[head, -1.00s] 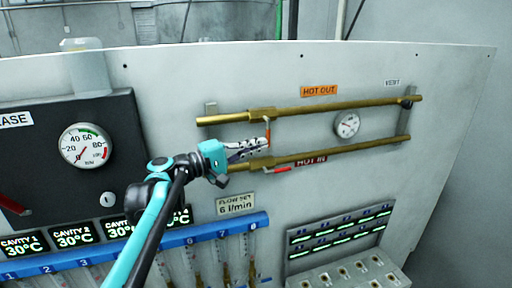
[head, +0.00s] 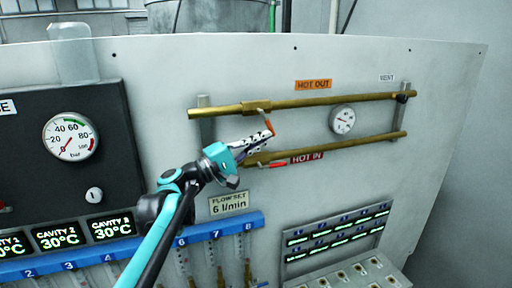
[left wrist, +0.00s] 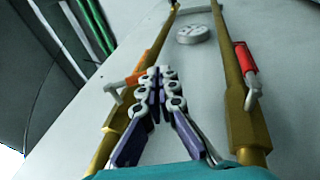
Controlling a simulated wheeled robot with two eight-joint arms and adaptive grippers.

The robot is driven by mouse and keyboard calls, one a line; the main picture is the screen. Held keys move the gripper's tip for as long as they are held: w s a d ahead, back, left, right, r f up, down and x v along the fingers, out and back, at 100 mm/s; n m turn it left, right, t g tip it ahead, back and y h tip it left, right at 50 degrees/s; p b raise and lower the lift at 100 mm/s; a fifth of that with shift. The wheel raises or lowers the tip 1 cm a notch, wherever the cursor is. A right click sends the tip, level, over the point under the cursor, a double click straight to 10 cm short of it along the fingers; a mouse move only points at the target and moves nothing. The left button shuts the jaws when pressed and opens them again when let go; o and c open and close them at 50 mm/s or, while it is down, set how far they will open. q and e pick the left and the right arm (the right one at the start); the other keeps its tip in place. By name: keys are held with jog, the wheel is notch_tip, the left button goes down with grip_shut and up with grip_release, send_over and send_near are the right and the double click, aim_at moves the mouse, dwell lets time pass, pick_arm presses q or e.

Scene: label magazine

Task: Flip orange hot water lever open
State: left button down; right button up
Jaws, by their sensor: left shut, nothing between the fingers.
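The orange hot water lever (head: 268,126) hangs from the valve on the upper brass pipe (head: 330,101), under the HOT OUT label. It slants down and slightly right. My left gripper (head: 265,136) is shut and empty, with its fingertips close to the lever's lower end. In the left wrist view the orange lever (left wrist: 138,72) is just left of the fingertips (left wrist: 160,75); I cannot tell whether they touch. The red lever (head: 268,165) lies along the lower brass pipe (head: 350,146); it also shows right of the fingers in the left wrist view (left wrist: 245,58). My right gripper is out of view.
A round gauge (head: 342,119) sits between the two pipes. A HOT IN label (head: 307,158) is beside the red lever. A blue flow manifold (head: 150,241) with clear tubes runs below. The panel right of the pipes is bare.

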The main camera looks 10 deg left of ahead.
aim_at(274, 135)
pick_arm(q)
jog(key=shift+w+d+n+t+h+b, duration=0.5)
jog(key=shift+w+d+t+h+b, duration=0.25)
jog(key=shift+d+t+h+b, duration=0.35)
jog(key=shift+w+d+r, duration=0.25)
jog(key=shift+d+r, duration=0.05)
jog(key=shift+w+d+r+p, duration=0.25)
jog(key=shift+w+d+r, duration=0.1)
jog(key=shift+d+r, duration=0.25)
jog(key=shift+w+d+r+p, duration=0.2)
jog(key=shift+w+d+r, duration=0.2)
jog(key=shift+r, duration=0.25)
jog(key=shift+d+r, duration=0.1)
jog(key=shift+d, duration=0.05)
